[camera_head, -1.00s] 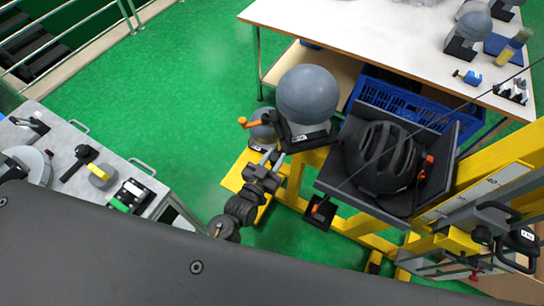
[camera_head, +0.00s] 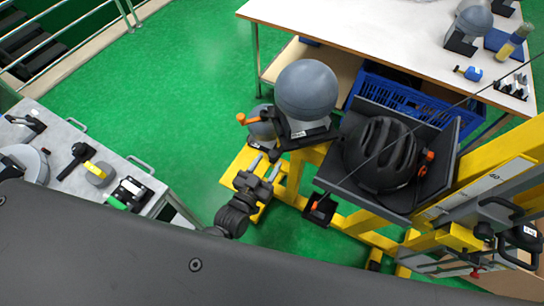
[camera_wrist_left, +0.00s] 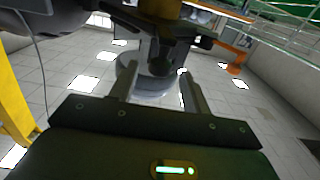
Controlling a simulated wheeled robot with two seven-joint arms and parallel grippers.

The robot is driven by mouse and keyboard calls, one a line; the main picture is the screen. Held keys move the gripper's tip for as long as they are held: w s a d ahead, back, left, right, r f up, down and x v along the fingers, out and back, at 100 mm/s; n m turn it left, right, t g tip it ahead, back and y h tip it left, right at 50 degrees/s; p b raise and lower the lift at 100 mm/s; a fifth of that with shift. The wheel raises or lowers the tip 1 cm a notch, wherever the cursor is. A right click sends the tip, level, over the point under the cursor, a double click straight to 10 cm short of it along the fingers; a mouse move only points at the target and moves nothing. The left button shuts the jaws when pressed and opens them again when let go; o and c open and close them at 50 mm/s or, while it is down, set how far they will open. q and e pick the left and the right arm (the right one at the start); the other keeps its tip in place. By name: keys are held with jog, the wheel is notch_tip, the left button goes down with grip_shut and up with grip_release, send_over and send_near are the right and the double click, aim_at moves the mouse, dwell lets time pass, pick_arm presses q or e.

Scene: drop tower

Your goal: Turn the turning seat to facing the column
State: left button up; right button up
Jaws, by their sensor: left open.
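The turning seat (camera_head: 311,134) is a black holder carrying a large grey ball-shaped headform (camera_head: 307,88) on the yellow stand, left of the black platform. An orange-ended lever (camera_head: 251,119) sticks out to its left, and also shows at upper right in the left wrist view (camera_wrist_left: 235,58). The yellow column (camera_head: 503,185) with a pale scale stands at the right. My left gripper (camera_head: 265,167) is open and empty, just below and left of the seat, with a visible gap. In the left wrist view its fingers (camera_wrist_left: 162,92) point at dark parts overhead. My right gripper is not in view.
A black helmet (camera_head: 381,155) lies on the tilted black platform (camera_head: 436,180) right of the seat. A white-topped table (camera_head: 370,40) stands behind, with a blue crate (camera_head: 405,104) below it. A grey bench (camera_head: 112,160) is at the left. Green floor (camera_head: 150,95) between is clear.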

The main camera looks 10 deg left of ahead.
pick_arm(q)
jog(key=b+v, duration=0.1)
jog(key=v, duration=0.5)
jog(key=shift+s, duration=0.3)
jog(key=shift+a, duration=0.1)
jog(key=shift+c, duration=0.3)
